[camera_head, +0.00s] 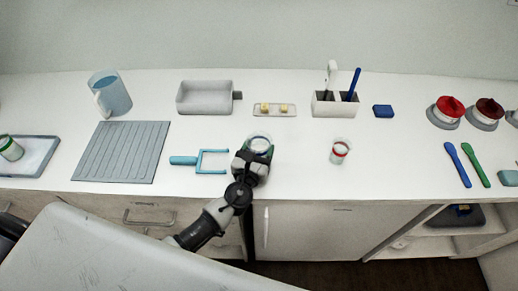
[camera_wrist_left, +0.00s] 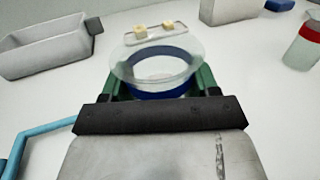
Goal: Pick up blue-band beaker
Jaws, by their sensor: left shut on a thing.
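The blue-band beaker (camera_head: 260,142) is a clear glass with a blue band, on the counter near the middle of the head view. It also shows in the left wrist view (camera_wrist_left: 158,68), upright, with its rim facing the camera. My left gripper (camera_head: 256,156) is shut on it, with a green finger on each side of the glass in the left wrist view (camera_wrist_left: 158,84). The gripper hides the beaker's lower part, so I cannot tell if its base touches the counter. My right gripper is not in view.
A red-band beaker (camera_head: 339,151) stands to the right. A blue fork-shaped tool (camera_head: 199,161) lies close on the left, beside a grey ribbed mat (camera_head: 122,152). Behind are a small tray with yellow cubes (camera_head: 274,111), a grey bin (camera_head: 205,99) and a white holder (camera_head: 335,105).

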